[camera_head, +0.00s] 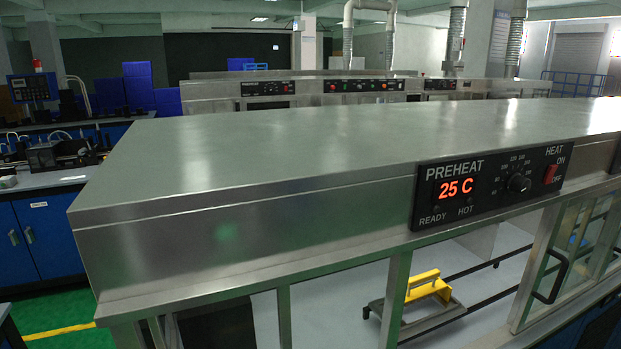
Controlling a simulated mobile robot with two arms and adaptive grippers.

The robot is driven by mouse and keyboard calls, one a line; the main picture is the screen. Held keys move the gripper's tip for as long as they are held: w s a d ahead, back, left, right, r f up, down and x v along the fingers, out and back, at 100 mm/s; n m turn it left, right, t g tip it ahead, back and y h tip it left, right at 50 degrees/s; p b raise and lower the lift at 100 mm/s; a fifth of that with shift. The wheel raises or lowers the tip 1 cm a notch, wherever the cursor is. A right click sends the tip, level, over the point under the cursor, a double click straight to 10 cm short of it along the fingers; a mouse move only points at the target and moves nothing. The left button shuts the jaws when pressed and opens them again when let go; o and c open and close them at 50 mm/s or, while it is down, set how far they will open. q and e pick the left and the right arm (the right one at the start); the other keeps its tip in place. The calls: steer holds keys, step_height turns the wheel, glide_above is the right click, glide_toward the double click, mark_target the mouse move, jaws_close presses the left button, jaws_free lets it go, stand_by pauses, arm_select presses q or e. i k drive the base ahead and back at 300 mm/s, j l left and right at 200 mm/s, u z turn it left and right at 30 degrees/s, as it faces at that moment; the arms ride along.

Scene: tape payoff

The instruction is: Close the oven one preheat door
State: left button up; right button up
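Oven one is the large stainless steel oven (300,165) that fills the foreground. Its black PREHEAT panel (490,184) reads 25 C in red, with a dial and a red HEAT switch (551,174). A framed glass door (575,262) with a black bar handle (553,278) stands at the lower right. The opening left of that door is uncovered, so the door stands open; whether it slides or swings I cannot tell. Its lower part is cut off by the picture edge. Neither of my grippers is in view.
Inside the opening, a yellow bracket (428,286) sits on a metal carriage (425,314) by dark rails. A second row of ovens (300,97) stands behind. Blue cabinets (45,232) are at the left, with green floor (60,308) between them and the oven.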

mark_target(522, 321)
steer(key=z, duration=1.55)
